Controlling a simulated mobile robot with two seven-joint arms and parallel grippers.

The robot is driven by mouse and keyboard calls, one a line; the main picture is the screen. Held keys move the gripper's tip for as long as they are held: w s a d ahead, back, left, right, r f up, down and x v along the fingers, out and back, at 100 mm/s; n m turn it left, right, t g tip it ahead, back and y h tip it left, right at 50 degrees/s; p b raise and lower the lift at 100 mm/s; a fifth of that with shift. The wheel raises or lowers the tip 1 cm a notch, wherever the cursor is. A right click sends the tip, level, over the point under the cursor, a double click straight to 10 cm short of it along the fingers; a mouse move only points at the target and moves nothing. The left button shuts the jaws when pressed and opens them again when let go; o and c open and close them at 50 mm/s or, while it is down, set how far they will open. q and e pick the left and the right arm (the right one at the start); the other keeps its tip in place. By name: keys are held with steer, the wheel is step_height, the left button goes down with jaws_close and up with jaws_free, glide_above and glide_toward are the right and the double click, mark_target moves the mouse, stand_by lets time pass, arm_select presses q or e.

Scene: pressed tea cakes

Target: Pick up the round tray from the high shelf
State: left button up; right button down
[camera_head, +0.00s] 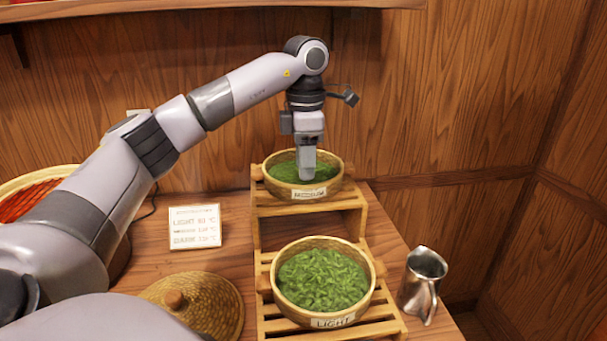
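A round woven tray (336,185) of green leaves stands on the upper tier of a slatted wooden rack (257,207). Its front label is too small to read surely. My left gripper (307,172) points straight down over this tray, its fingertips at or just above the leaves near the middle. The fingers look like one narrow block from here, so I cannot tell whether they are apart. A second round tray (280,300), labelled LIGHT, stands on the lower tier, full of green leaves. My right gripper is not in view.
A metal pitcher (421,285) stands right of the rack. A woven lid (222,300) with a knob lies to its left. A basket with red contents (25,198) is at the far left. A wooden wall (440,110) closes the back.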

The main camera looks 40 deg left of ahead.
mark_target(309, 186)
arm_select(q)
steer(key=f, duration=0.6)
steer(key=shift+w+d+p, duration=0.1)
steer(key=shift+w+p, duration=0.3)
jaws_close()
